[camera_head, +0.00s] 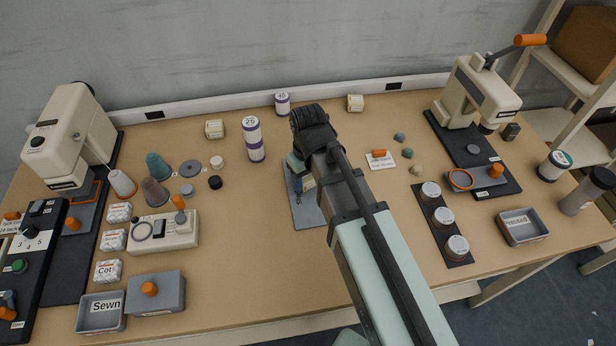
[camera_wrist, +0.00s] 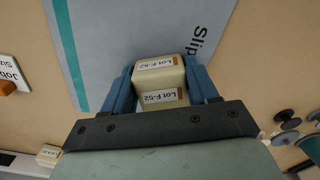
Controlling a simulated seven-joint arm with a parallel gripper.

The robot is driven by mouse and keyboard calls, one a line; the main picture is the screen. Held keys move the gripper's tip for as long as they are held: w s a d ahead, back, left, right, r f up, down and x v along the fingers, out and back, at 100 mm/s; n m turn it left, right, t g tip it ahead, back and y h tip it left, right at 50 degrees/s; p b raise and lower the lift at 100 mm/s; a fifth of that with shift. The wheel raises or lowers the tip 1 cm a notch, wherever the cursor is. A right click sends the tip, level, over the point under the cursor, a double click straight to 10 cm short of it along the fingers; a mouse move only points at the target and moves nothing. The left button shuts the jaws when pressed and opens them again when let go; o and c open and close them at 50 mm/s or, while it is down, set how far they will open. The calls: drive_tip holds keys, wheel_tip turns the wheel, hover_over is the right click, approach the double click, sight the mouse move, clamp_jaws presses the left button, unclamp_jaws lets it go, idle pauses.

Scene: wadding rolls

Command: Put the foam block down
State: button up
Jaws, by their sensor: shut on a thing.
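The foam block is a cream block (camera_wrist: 160,97) with a label reading "Lot F-52". In the wrist view it sits between the two blue fingers of my gripper (camera_wrist: 160,80), which is shut on it. Behind it lies a flat grey slip sheet (camera_wrist: 95,35) with a teal stripe and partly seen lettering. In the head view my gripper (camera_head: 303,178) is over the grey sheet (camera_head: 308,212), and my arm hides much of the sheet and the block. I cannot tell whether the block touches the sheet.
Two other cream blocks (camera_head: 214,129) (camera_head: 355,102) stand toward the back. Purple-banded rolls (camera_head: 254,139) (camera_head: 282,104) are behind my gripper. A job slip card (camera_head: 381,160) with an orange piece lies to the right.

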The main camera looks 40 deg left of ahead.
sight(308, 177)
drive_tip(key=o, duration=1)
drive_tip(key=shift+r, duration=0.1)
wheel_tip(308, 177, up, 12)
idle(0.5)
